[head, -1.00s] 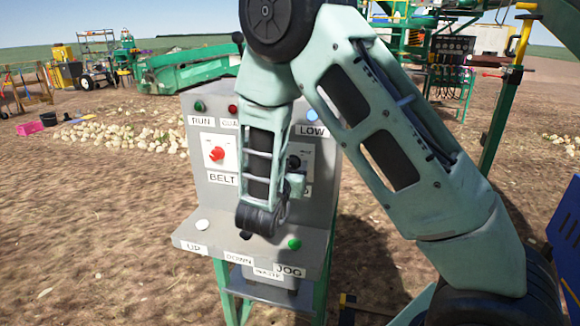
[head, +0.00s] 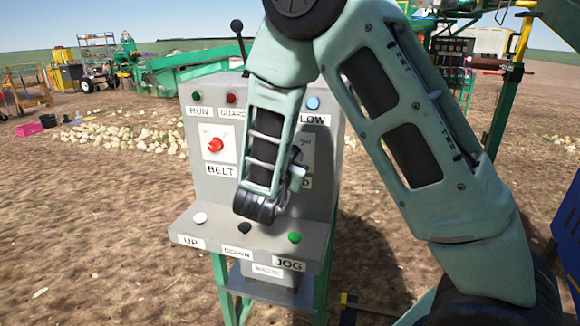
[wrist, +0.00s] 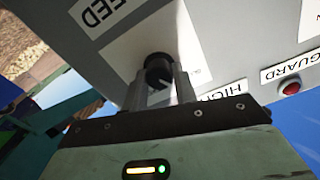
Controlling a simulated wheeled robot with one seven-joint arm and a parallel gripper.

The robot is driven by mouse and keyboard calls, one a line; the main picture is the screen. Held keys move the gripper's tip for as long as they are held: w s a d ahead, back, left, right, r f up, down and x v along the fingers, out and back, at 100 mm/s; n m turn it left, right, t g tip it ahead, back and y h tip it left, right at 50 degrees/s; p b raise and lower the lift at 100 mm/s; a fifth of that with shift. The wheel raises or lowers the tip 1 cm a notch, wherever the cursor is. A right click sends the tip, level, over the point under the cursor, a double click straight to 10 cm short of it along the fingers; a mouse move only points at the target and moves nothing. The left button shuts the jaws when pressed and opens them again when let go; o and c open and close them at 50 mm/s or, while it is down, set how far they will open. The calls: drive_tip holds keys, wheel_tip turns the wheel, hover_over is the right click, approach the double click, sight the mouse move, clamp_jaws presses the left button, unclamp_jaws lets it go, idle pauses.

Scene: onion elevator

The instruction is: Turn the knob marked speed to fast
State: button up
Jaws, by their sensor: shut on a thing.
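The speed knob (wrist: 158,68) is black and round. It sits on a white plate on the grey panel, above the label SPEED (wrist: 100,12), which shows inverted in the wrist view. My gripper (wrist: 158,88) has one finger on each side of the knob and is shut on it. In the head view my arm covers most of the knob, its plate and its label. I cannot read the knob's pointer or the scale marks around it.
The grey control panel (head: 185,215) also carries a red BELT knob (head: 215,144), several lamps along the top, and white, black and green buttons on its lower ledge. A black lever (head: 238,30) stands behind it. Bare soil surrounds the panel.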

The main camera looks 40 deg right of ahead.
drive_tip(key=m+b, duration=0.5)
drive_tip(key=b, duration=0.1)
drive_tip(key=m+b, duration=0.4)
drive_tip(key=b, duration=0.3)
drive_tip(key=m+b, duration=0.5)
drive_tip(key=b, duration=0.2)
drive_tip(key=shift+s+f+m, duration=0.1)
drive_tip(key=shift+f+m, duration=0.2)
drive_tip(key=o, duration=1)
drive_tip(key=shift+r, duration=0.1)
drive_tip(key=v, duration=1.7)
drive_tip(key=shift+s+a+p, duration=0.1)
drive_tip(key=shift+s+p, duration=0.1)
drive_tip(key=shift+p, duration=0.15)
drive_tip(key=shift+w, duration=0.1)
